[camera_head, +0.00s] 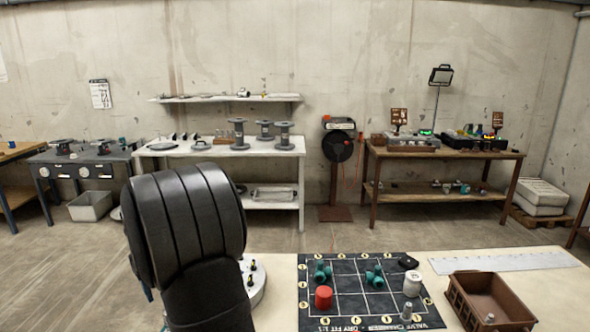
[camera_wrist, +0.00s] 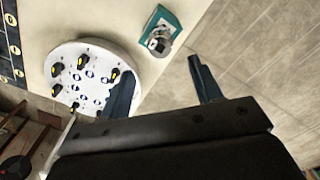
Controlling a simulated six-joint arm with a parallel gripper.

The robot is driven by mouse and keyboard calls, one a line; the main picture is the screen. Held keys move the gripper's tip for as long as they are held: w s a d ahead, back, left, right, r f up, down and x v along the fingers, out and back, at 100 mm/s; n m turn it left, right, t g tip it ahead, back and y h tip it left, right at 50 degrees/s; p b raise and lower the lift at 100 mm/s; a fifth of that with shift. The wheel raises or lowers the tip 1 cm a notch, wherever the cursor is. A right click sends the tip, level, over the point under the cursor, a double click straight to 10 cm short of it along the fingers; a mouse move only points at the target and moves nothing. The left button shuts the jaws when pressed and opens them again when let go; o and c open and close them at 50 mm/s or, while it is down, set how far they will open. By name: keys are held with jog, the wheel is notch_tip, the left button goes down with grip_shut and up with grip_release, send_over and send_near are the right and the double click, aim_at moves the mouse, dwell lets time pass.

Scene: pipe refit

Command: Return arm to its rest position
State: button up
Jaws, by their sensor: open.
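In the wrist view my gripper (camera_wrist: 160,68) is open, its two dark fingers spread with nothing between them. It hangs by the edge of the cream worktop, with floor showing beneath the right finger. The left finger overlaps the edge of a round white plate (camera_wrist: 62,84) carrying several black-and-yellow pegs. A teal box with a grey part (camera_wrist: 160,32) lies just beyond the fingers. In the head view my black arm link fills the lower left and hides part of the worktop and most of the white plate (camera_head: 255,285).
A dark grid mat (camera_head: 345,310) holds two teal fittings (camera_head: 374,277), a red cylinder (camera_head: 323,297), a white cylinder (camera_head: 412,284) and a black piece (camera_head: 408,262). A brown crate (camera_head: 462,302) and a ruler (camera_head: 505,262) lie to the right. Benches stand along the back wall.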

notch_tip(320, 180, down, 11)
jog(key=shift+r, duration=0.1)
notch_tip(320, 180, up, 5)
jog(key=shift+d+f, duration=0.1)
jog(key=d+r, duration=0.7)
jog(key=d, duration=0.5)
jog(key=s+d+f+n, duration=0.3)
jog(key=s+d+f, duration=0.4)
jog(key=s+f, duration=0.45)
jog(key=a+f, duration=0.1)
jog(key=a, duration=0.1)
jog(key=a+f, duration=0.2)
jog(key=a, duration=0.1)
jog(key=a+f, duration=0.1)
jog(key=a, duration=0.2)
jog(key=shift+s+a+f, duration=0.2)
jog(key=shift+a+f, duration=0.05)
jog(key=shift+f, duration=0.1)
jog(key=shift+a+f, duration=0.35)
jog(key=shift+a, duration=0.25)
